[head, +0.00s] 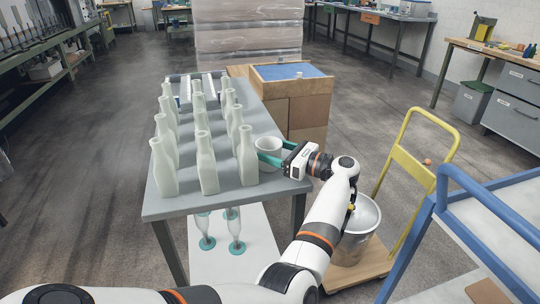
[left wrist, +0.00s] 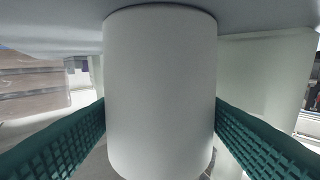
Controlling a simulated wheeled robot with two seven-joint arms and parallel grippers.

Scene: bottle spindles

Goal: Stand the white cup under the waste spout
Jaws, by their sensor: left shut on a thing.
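The white cup (head: 269,152) is upright at the right edge of the grey table, beside the bottles. My left gripper (head: 270,152) is shut on it, one teal finger on each side. In the left wrist view the cup (left wrist: 160,90) fills the middle between the textured fingers, close to the grey table surface at the top. I cannot tell whether it still touches the table. I cannot make out the waste spout for certain. My right gripper is not in view.
Several pale bottles (head: 205,160) stand in rows on the grey table (head: 262,198), just left of the cup. A wooden cabinet (head: 305,110) with a blue top stands behind. A metal bucket (head: 352,243) sits on a yellow-handled cart, partly behind my arm.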

